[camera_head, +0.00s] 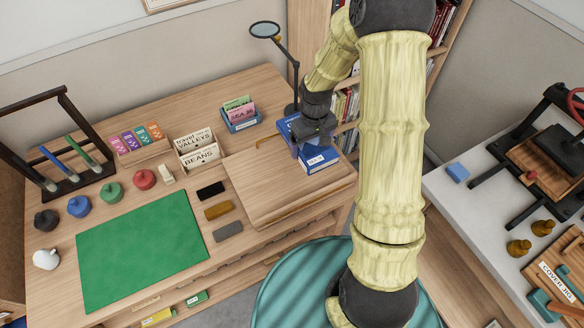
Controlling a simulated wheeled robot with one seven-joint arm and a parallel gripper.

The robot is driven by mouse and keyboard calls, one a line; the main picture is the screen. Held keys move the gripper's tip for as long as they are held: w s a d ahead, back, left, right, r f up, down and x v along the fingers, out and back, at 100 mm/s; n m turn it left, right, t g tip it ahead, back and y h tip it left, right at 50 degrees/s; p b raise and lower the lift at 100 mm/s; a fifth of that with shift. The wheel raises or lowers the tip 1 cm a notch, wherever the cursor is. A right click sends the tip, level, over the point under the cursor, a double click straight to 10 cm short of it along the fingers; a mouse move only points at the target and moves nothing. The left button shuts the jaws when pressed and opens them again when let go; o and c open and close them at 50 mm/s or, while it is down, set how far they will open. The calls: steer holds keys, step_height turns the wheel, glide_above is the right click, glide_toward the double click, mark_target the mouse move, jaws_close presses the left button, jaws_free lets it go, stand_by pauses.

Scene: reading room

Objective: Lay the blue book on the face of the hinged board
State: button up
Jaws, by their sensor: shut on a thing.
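The blue book (319,159) is at the right end of the desk, over the far right part of the hinged board. My gripper (308,145) is shut on it from above. Blue shows on both sides of the gripper, and the gripper hides the book's middle. A white label shows on the book's near edge. The hinged board (262,192) is a wide wooden panel at the desk's right front, with a bare face to the left of and in front of the book. I cannot tell whether the book touches the board or hangs just above it.
A magnifier lamp (265,30) stands behind my gripper. A blue card tray (242,125) and a "BEANS" card box (199,156) stand left of it. Black, ochre and grey blocks (218,210) lie along the board's left side. A green mat (140,245) covers the left front.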

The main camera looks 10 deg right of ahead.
step_height(320, 180, down, 6)
steer(key=shift+f, duration=0.1)
stand_by(0.4)
steer(key=shift+f+p, duration=0.35)
steer(key=shift+f, duration=1.4)
steer(key=shift+f, duration=0.15)
steer(key=o, duration=1.1)
step_height(320, 180, up, 12)
steer(key=shift+r+b, duration=0.15)
steer(key=shift+b, duration=0.3)
